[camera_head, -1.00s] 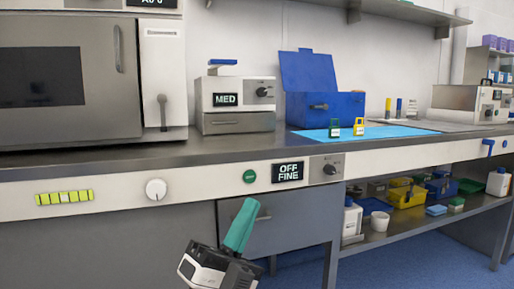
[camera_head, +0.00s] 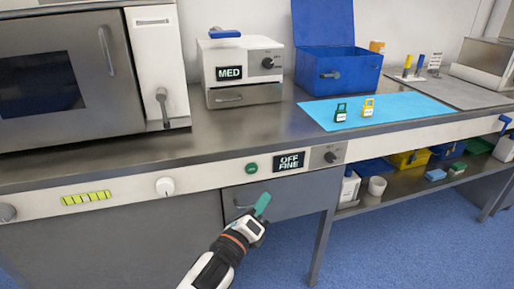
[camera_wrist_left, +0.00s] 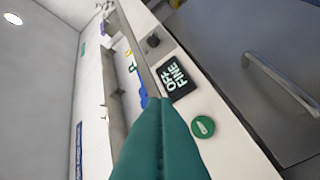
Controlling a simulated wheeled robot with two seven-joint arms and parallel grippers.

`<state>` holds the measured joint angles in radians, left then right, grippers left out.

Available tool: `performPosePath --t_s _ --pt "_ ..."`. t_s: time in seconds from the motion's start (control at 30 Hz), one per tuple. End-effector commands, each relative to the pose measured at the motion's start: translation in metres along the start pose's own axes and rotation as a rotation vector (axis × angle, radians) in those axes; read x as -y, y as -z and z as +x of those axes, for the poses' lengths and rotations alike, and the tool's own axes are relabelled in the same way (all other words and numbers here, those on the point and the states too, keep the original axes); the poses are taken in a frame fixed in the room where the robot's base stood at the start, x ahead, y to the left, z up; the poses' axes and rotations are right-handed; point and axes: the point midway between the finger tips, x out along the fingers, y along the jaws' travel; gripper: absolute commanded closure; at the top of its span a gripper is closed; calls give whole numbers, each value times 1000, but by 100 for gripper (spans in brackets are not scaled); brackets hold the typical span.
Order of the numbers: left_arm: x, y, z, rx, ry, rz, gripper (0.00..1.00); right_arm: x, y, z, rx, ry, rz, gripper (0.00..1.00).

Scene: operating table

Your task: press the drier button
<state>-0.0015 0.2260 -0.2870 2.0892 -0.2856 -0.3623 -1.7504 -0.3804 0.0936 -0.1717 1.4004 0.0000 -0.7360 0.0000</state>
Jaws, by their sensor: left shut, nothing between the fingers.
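A small round green button (camera_head: 251,168) sits on the white front panel of the bench, left of a black display (camera_head: 288,162) reading "OFF FINE". I cannot tell from lettering that it is the drier's. My left gripper (camera_head: 262,204), with teal fingers shut and empty, is below the button in the head view and appears apart from it. In the left wrist view, the teal fingers (camera_wrist_left: 160,108) point up toward the panel, with the green button (camera_wrist_left: 203,127) just to their right and the display (camera_wrist_left: 178,78) above. My right gripper is not in view.
A dark knob (camera_head: 329,157) is right of the display; a white knob (camera_head: 165,187) and yellow-green strip (camera_head: 86,198) are left. A grey drawer (camera_head: 290,196) with a handle lies below the panel, close to my left gripper. A blue box (camera_head: 336,75) stands on the bench.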

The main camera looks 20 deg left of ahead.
Motion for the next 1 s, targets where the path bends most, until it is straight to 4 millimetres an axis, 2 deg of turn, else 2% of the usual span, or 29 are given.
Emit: performPosePath --t_s 0.03,0.1,0.3,0.67,0.77,1.0 --pt "-1 3 -1 9 20 21 100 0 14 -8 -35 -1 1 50" --pt "2 2 -2 15 36 43 100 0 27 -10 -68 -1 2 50" --pt "6 0 -3 22 51 66 100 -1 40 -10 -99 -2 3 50" --pt "8 2 -1 21 49 66 100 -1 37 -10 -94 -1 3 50" --pt "12 6 5 21 48 66 100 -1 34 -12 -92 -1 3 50" --pt "30 23 27 20 48 69 100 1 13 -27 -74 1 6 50"
